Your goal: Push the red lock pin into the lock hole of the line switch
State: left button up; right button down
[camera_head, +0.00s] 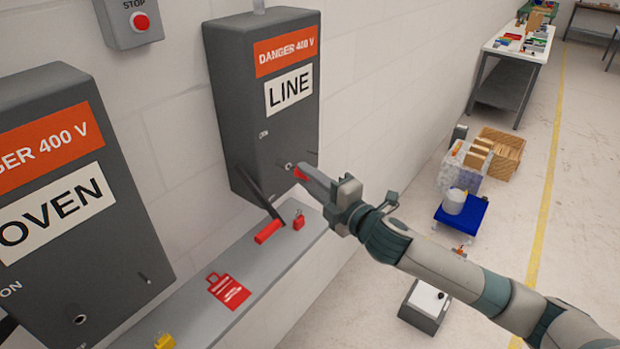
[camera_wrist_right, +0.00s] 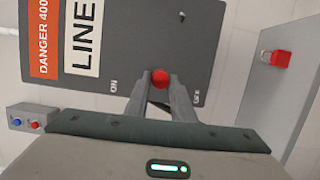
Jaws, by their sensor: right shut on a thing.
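The line switch (camera_head: 255,125) is a grey wall box with a white LINE label; its front also shows in the wrist view (camera_wrist_right: 200,35). The lock hole (camera_head: 289,166) is a small round spot low on its front. My right gripper (camera_head: 304,174) is shut on the red lock pin (camera_head: 300,174), close in front of the box near the hole. In the wrist view the pin's round red end (camera_wrist_right: 160,78) sits between the fingertips and covers what lies behind it. I cannot tell whether the pin touches the hole. My left gripper is not in view.
The switch lever's red handle (camera_head: 268,232) hangs below the box. A red padlock (camera_head: 298,221), a red tag (camera_head: 228,290) and a yellow padlock (camera_head: 165,341) lie on the grey shelf (camera_head: 190,315). The OVEN box (camera_head: 75,170) stands left.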

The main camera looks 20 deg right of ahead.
jog(key=shift+a+x, duration=0.25)
jog(key=shift+x, duration=1.05)
jog(key=c, duration=1.4)
grip_release()
jog(key=shift+s, duration=0.15)
jog(key=shift+c, duration=0.2)
jog(key=shift+s+d, duration=0.1)
jog(key=shift+s, duration=0.05)
jog(key=shift+s+d+p, duration=0.25)
jog(key=shift+s+d, duration=0.6)
jog(key=shift+s, duration=0.25)
jog(key=shift+s+d+p, duration=0.2)
jog(key=shift+s+d, duration=0.7)
jog(key=shift+s, duration=0.2)
